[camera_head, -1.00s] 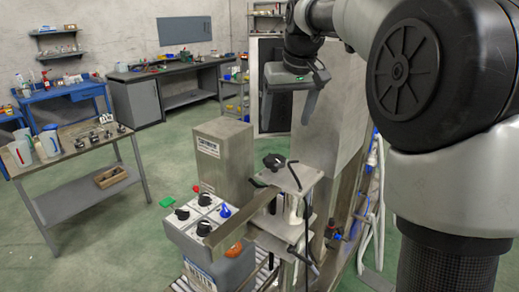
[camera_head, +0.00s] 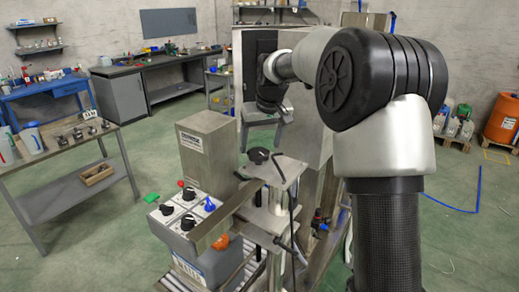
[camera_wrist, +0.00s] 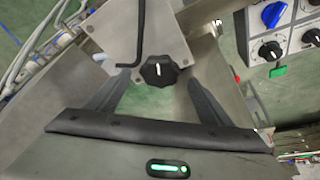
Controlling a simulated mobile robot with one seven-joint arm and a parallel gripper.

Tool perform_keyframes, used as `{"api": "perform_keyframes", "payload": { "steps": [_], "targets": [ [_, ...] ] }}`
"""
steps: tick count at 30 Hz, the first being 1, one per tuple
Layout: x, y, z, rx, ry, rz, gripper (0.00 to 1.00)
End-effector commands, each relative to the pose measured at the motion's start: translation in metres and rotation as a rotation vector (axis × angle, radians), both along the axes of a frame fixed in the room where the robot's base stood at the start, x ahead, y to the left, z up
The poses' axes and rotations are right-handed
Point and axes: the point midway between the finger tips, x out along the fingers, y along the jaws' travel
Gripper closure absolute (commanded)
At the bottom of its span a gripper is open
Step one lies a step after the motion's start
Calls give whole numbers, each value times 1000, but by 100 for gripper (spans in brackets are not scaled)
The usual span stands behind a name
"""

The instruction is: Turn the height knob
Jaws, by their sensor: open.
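The black lobed knob (camera_head: 259,156) with a white mark stands on a metal plate atop the machine's post; I take it as the height knob. In the wrist view the knob (camera_wrist: 159,71) appears between and just beyond my fingertips. My gripper (camera_wrist: 158,84) is open, one finger on each side of the knob, with clear gaps. In the head view my gripper (camera_head: 280,135) hangs above and behind the knob, apart from it; its fingertips are hard to make out.
A bent black rod (camera_wrist: 136,35) stands close beside the knob. A control box with black dials (camera_head: 188,222) and a blue switch (camera_head: 209,204) is to the left. A tall metal box (camera_head: 207,150) stands behind it. Open floor lies left, towards a side table (camera_head: 70,160).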

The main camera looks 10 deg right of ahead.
Motion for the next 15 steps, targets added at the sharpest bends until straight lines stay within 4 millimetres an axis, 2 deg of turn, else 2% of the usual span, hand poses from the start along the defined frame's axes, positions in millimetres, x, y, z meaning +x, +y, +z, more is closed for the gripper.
{"api": "perform_keyframes", "payload": {
  "steps": [3, 6, 15],
  "targets": [
    [7, 1, -17, 0, 2, 0, 26],
    [10, 1, -26, 0, 2, 0, 26],
    [13, 2, -33, 0, 0, -1, 26]
  ]
}}
